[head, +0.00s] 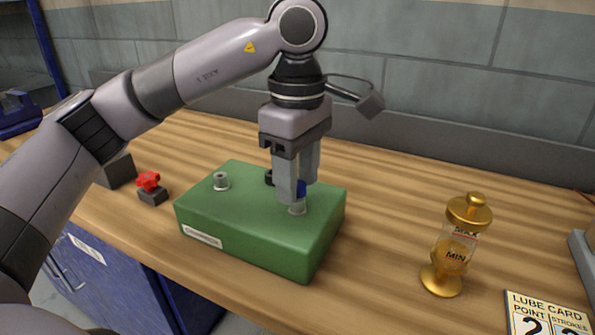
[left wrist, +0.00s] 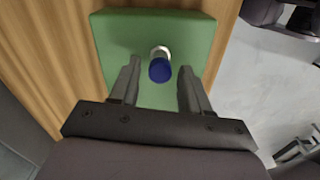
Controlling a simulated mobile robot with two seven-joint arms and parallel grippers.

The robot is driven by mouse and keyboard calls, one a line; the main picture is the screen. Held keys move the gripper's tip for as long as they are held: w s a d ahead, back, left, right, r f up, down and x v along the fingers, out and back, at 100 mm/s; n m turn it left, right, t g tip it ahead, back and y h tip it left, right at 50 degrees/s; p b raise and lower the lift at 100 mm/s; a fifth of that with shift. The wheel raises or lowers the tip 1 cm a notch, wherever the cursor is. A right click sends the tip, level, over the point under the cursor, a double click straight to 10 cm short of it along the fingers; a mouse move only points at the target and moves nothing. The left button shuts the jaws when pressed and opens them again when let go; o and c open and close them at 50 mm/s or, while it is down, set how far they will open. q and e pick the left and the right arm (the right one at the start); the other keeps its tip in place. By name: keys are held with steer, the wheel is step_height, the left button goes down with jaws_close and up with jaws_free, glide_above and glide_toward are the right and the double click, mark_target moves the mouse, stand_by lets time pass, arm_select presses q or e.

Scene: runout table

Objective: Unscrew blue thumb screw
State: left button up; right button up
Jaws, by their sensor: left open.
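The blue thumb screw (head: 301,187) stands on a metal boss on top of the green block (head: 240,222), near its right side. In the left wrist view the blue screw (left wrist: 159,70) shows between my open fingers, with a gap on each side; the green block (left wrist: 112,38) lies below. My left gripper (head: 297,193) points down over the block, with its fingers open around or beside the screw, partly hiding it. My right gripper does not show in either view.
A red knob (head: 148,181) on a dark base sits left of the block. A brass lubricator (head: 443,257) stands to the right, near a lube card (head: 540,318). The wood between block and lubricator is clear.

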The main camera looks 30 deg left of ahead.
arm_select(q)
steer(key=m, duration=0.3)
steer(key=shift+m, duration=0.4)
steer(key=m, duration=0.3)
steer(key=shift+c, duration=0.3)
jaws_close()
steer(key=n, duration=0.3)
steer(key=shift+n+p, duration=0.3)
steer(key=shift+n, duration=0.3)
